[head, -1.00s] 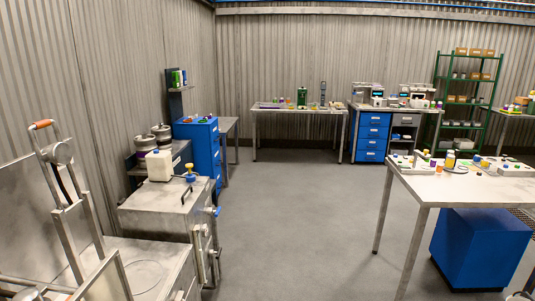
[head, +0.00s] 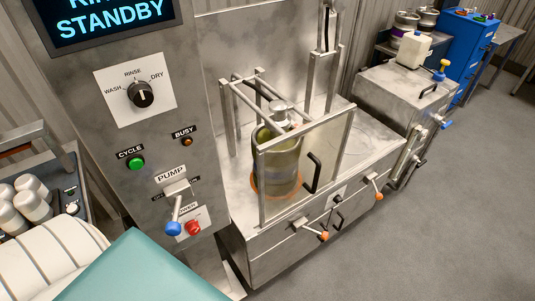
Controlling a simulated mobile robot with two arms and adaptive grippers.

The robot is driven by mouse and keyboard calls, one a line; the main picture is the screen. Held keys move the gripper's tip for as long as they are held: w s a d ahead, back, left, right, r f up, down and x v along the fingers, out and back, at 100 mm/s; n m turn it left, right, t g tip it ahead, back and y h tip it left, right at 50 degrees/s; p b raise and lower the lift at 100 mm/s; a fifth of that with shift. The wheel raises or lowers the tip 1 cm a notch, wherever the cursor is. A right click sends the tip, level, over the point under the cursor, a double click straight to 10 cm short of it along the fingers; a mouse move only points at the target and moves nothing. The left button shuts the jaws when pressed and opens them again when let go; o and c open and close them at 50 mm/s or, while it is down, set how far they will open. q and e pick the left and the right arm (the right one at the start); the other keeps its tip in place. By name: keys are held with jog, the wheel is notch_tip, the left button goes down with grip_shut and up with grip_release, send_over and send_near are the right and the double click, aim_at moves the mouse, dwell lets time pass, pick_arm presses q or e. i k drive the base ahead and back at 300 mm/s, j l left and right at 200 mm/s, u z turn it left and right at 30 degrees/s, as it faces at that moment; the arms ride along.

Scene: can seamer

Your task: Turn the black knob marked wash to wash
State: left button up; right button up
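The black knob (head: 141,95) sits on a white plate (head: 122,112) on the grey metal panel at the upper left. WASH is printed to its left, RINSE above it and DRY to its upper right. The knob's white line points roughly up, towards RINSE. The display (head: 105,22) above is partly cut off; it reads STANDBY, under a line beginning with what looks like RIN. Neither of my grippers is in view, and nothing touches the knob.
A clear-fronted chamber (head: 297,176) holding a cylindrical vessel stands right of the panel. Floor is free at the right.

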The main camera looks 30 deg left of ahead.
aim_at(139, 93)
jog(key=u, duration=1.85)
jog(key=k+j, duration=0.2)
jog(key=j+u, duration=0.05)
jog(key=j, duration=0.05)
